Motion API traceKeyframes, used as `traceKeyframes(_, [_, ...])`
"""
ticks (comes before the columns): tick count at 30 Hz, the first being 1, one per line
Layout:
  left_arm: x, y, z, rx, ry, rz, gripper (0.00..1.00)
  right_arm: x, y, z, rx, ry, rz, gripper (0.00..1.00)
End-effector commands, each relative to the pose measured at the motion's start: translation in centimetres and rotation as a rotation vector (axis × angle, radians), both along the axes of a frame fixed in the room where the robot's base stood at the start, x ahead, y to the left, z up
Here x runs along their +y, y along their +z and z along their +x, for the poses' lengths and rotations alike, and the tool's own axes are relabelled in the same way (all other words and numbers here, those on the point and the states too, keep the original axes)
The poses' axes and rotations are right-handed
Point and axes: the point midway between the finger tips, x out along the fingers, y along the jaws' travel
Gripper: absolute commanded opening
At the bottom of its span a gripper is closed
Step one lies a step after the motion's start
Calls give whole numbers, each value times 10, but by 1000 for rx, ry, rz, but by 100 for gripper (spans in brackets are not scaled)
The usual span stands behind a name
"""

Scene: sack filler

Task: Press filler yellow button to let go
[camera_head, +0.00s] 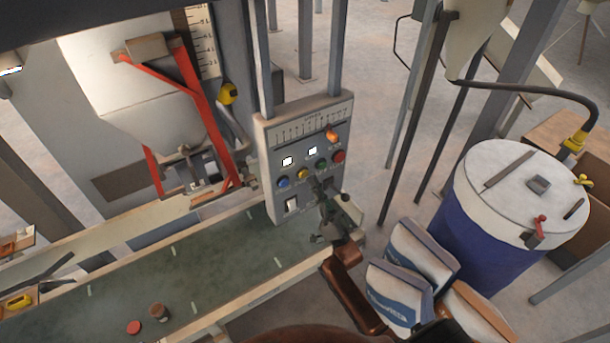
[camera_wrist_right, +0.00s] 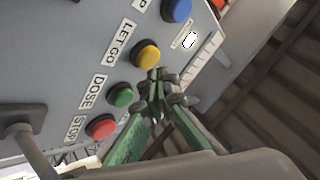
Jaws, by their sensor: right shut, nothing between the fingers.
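The yellow button (camera_head: 302,174) is on the grey control panel (camera_head: 270,150), between the blue button (camera_head: 283,182) and the green button (camera_head: 321,164). In the right wrist view the yellow button (camera_wrist_right: 146,55) stands beside the label "LET GO". My right gripper (camera_head: 317,182) is shut and empty in front of the panel, just below the yellow and green buttons. In the right wrist view its fingertips (camera_wrist_right: 157,78) sit close to the yellow button's lower edge. I cannot tell whether they touch it. My left gripper is not in view.
A blue drum (camera_head: 475,235) and several sacks (camera_head: 420,250) stand to the right. The filler spout with red bars (camera_head: 185,75) hangs left.

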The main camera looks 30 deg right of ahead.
Motion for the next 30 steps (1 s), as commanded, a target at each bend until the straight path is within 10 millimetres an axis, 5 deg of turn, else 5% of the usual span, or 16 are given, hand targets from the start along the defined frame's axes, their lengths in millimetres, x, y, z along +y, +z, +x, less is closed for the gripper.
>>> traceKeyframes(30, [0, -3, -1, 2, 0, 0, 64, 1, 0, 10, 0, 0, 0, 0])
